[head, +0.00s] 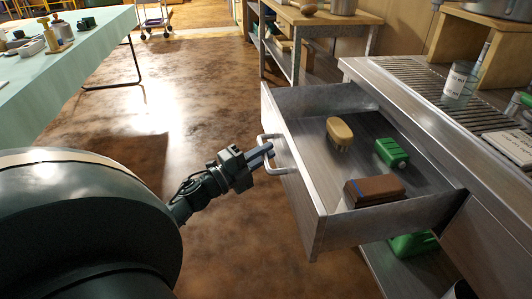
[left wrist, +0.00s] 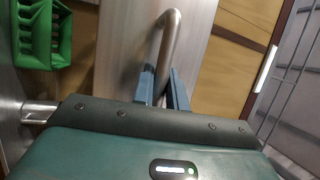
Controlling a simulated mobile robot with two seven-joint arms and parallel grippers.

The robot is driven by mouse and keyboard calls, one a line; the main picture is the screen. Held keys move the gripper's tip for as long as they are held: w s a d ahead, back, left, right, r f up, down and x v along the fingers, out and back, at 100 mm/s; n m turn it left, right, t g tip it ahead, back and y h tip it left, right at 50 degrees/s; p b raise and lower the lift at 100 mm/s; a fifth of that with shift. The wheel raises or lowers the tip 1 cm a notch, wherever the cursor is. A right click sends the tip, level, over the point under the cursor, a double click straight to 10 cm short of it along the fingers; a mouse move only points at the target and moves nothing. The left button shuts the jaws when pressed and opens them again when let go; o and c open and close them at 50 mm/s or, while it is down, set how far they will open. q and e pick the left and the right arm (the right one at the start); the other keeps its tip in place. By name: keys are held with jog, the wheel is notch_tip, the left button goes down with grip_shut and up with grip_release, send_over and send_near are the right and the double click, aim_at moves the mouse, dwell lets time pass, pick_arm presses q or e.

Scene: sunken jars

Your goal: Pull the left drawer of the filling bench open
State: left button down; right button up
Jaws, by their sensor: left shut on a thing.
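The left drawer (head: 309,211) of the filling bench (head: 417,87) stands well out from the bench in the head view, with its inside showing. My left gripper (head: 266,155) is shut on the drawer's metal bar handle (head: 284,168) at the front. In the left wrist view the two fingers (left wrist: 162,88) close around the handle (left wrist: 171,31), which curves up from them against the drawer front (left wrist: 122,40). Inside the drawer lie a yellow-tan brush-like thing (head: 340,132), a green can-like thing (head: 391,153) and a brown box (head: 374,191). My right gripper is in neither view.
A glass jar with a label (head: 459,84) stands on the bench's ribbed top. A green thing (head: 414,243) is on a shelf below the drawer. A pale green table (head: 100,38) with several items is at the left. Bare floor (head: 150,120) lies between.

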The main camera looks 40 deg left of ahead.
pick_arm(q)
jog(key=c, duration=1.4)
grip_release()
jog(key=p+v, duration=0.1)
jog(key=v, duration=1.2)
jog(key=shift+p, duration=0.3)
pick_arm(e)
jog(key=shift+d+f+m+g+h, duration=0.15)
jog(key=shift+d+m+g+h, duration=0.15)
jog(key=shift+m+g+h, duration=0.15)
pick_arm(q)
jog(key=shift+s, duration=0.1)
